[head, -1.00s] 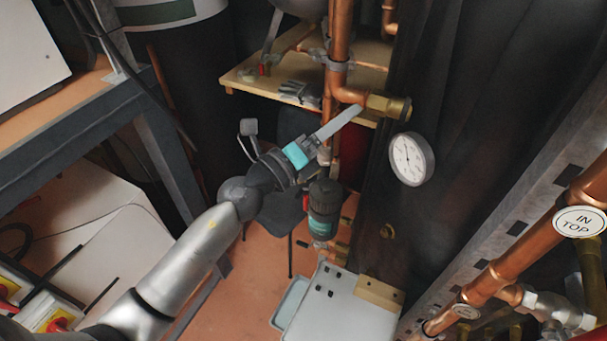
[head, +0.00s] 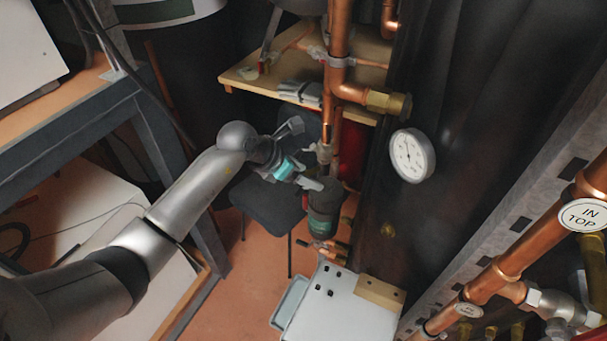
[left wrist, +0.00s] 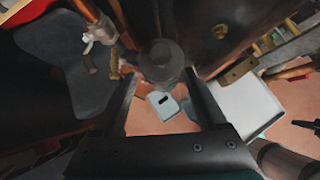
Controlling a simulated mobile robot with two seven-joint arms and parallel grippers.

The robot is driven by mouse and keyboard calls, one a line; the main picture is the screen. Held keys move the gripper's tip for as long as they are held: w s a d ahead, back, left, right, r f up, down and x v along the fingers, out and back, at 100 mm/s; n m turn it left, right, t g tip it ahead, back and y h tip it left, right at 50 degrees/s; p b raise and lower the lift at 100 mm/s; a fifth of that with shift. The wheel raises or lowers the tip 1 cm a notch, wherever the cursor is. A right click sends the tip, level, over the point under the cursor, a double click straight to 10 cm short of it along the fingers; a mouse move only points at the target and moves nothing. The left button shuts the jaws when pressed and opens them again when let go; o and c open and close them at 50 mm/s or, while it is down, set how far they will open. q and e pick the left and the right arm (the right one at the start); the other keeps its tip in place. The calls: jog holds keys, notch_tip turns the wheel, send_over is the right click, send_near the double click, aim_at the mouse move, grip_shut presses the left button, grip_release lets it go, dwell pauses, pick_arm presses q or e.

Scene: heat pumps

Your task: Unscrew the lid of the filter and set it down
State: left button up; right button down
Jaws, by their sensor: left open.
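The filter (head: 323,222) is a dark canister with a greenish lower part, upright below the copper pipes in the head view. Its lid (head: 322,192) is the dark top part, partly covered by my gripper in that view. My left gripper (head: 312,180) is at the upper left of the filter, beside the lid. In the left wrist view the filter's round dark top (left wrist: 162,56) shows between the far ends of my two open fingers (left wrist: 160,74). The fingers are apart, with nothing clamped. I cannot tell whether either touches the filter. My right gripper is not in view.
Copper pipes (head: 338,55) and a pressure gauge (head: 412,155) are close to the filter. A wooden shelf (head: 240,78) is behind. A dark chair (head: 265,205) stands left of the filter.

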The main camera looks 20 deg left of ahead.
aim_at(324, 184)
pick_arm(q)
jog(key=b+x, duration=0.6)
jog(key=x, duration=0.1)
jog(key=shift+s, duration=0.1)
jog(key=shift+w+d+f+b, duration=0.3)
jog(key=shift+w+f+b, duration=0.05)
jog(key=shift+b, duration=0.2)
jog(key=shift+c, duration=0.2)
grip_shut()
